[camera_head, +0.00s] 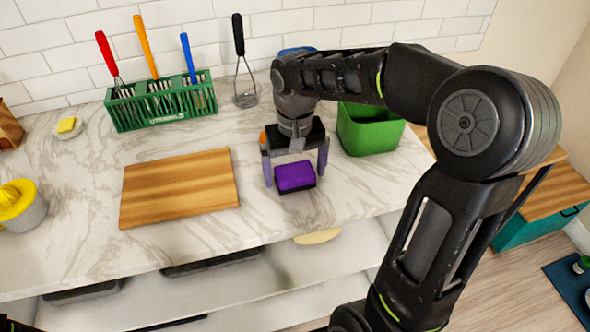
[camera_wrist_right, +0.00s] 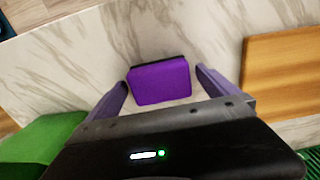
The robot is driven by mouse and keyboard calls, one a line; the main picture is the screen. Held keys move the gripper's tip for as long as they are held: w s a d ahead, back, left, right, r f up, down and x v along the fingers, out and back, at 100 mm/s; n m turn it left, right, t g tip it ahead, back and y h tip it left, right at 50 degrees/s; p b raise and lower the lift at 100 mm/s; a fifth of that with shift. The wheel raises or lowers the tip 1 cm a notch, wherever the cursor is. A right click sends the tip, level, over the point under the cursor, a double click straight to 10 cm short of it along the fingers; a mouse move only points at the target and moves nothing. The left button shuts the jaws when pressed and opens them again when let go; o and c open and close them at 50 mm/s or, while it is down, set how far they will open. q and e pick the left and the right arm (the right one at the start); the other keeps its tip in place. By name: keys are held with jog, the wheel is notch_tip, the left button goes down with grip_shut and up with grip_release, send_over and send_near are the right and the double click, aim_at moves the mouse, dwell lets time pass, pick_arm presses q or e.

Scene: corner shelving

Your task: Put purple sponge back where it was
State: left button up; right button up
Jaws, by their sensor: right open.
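The purple sponge (camera_head: 295,177) lies on the marble counter near its front edge, to the right of the cutting board. It has a dark layer along one side. My right gripper (camera_head: 296,178) is open just above the sponge, with one finger on each side of it. In the right wrist view the sponge (camera_wrist_right: 160,81) sits between and beyond the two open fingers (camera_wrist_right: 160,90), with gaps on both sides, so the fingers seem not to touch it. My left gripper is not visible.
A wooden cutting board (camera_head: 178,187) lies left of the sponge. A green bin (camera_head: 369,134) stands behind right. A yellow juicer (camera_head: 20,205) stands at far left. Open shelves lie below the counter (camera_head: 75,236).

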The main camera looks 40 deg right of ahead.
aim_at(295, 171)
notch_tip(295, 171, up, 9)
jog(key=shift+r, duration=0.1)
jog(key=shift+r+p, duration=0.9)
jog(key=shift+r, duration=0.55)
